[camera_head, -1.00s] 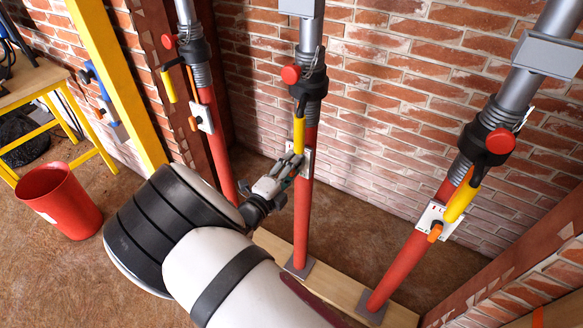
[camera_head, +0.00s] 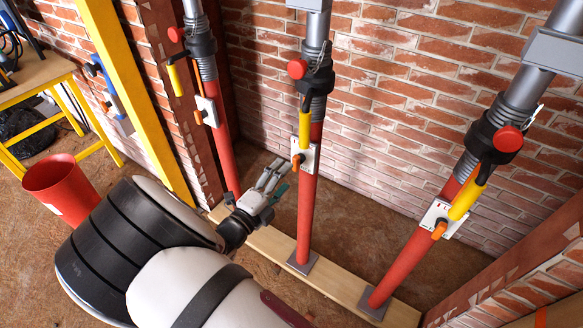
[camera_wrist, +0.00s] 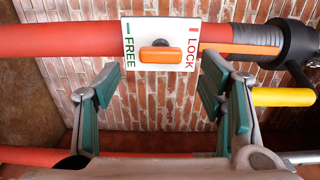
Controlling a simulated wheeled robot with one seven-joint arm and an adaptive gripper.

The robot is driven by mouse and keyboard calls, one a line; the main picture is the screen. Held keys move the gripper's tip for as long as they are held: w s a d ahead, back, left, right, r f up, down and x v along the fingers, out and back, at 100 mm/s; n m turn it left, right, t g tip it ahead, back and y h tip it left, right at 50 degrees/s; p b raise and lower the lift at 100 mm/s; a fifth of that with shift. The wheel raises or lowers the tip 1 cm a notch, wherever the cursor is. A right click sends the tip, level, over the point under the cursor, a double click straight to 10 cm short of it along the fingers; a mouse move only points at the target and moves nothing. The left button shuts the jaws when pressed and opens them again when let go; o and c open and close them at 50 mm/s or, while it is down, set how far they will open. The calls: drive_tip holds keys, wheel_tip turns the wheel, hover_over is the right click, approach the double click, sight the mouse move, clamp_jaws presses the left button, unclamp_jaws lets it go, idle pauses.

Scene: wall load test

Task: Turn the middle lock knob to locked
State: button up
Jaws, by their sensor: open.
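The middle prop (camera_head: 307,215) is a red tube with a white lock plate (camera_head: 311,158) and an orange knob (camera_head: 298,160). In the wrist view the plate (camera_wrist: 183,27) reads FREE in green at left and LOCK in red at right. The orange knob (camera_wrist: 160,55) between them lies lengthwise along the tube; which word it points to is unclear. My gripper (camera_head: 273,174) is open and empty, to the left of the plate and apart from it. In the wrist view its fingers (camera_wrist: 162,85) stand either side below the knob.
A yellow handle (camera_head: 304,128) hangs just above the plate. Similar props stand at left (camera_head: 223,145) and right (camera_head: 405,262), each with its own plate. A wooden plank (camera_head: 335,281) lies under the props. A brick wall (camera_head: 400,85) stands close behind. A red bucket (camera_head: 62,188) stands at left.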

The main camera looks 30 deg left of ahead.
drive_tip(key=shift+s+a, duration=0.15)
drive_tip(key=shift+s, duration=2.45)
